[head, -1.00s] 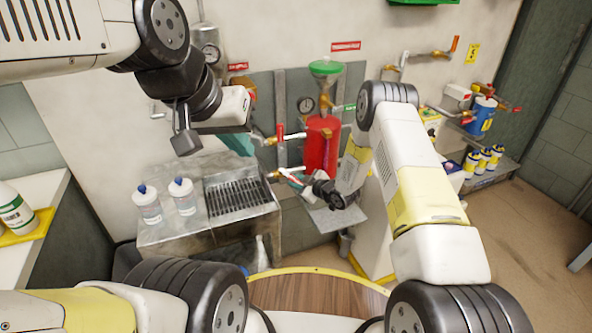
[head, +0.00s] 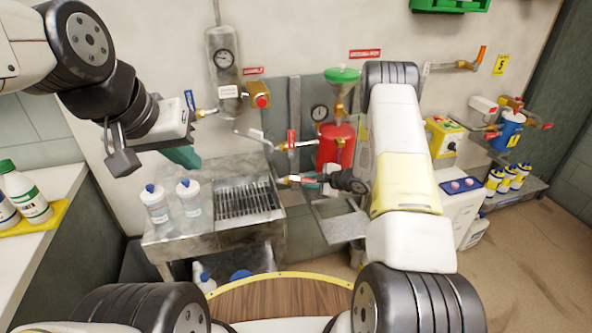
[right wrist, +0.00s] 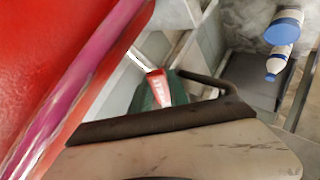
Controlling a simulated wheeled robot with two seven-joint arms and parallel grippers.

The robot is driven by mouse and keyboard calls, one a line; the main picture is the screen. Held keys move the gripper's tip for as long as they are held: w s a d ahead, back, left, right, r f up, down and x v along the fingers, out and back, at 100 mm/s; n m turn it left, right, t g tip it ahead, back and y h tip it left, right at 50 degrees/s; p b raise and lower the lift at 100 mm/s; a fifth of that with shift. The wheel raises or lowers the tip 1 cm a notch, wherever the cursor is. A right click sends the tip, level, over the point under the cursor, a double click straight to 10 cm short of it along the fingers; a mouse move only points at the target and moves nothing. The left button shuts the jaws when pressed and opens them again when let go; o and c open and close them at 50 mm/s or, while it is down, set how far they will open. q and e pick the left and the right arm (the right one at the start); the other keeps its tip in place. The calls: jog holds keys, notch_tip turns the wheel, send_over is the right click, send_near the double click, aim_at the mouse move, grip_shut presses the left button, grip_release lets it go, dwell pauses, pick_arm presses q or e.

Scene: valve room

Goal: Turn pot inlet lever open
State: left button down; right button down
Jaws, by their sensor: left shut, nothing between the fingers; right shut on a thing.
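The red pot (head: 334,146) with a green funnel top (head: 342,75) stands against the back wall. A pipe valve with a red handle (head: 291,141) sits left of it. A second, lower valve with a red lever (head: 294,179) is below that one. My right gripper (head: 314,181) is at this lower lever and shut on it; its fingers partly hide it. I cannot tell which valve is the inlet. In the right wrist view the red pot (right wrist: 55,60) fills the left side, and a red-and-white tag (right wrist: 159,84) shows beyond. My left gripper (head: 186,158) is shut and empty above the steel bench.
A gauge cylinder (head: 224,68) hangs on the wall. A yellow box (head: 445,138) and a blue canister (head: 508,130) are at the right.

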dwell(0.3)
jog(key=c, duration=1.3)
grip_release()
jog(key=shift+o, duration=0.2)
jog(key=v, duration=0.7)
jog(key=shift+s+d+r, duration=0.2)
jog(key=shift+s+r, duration=0.05)
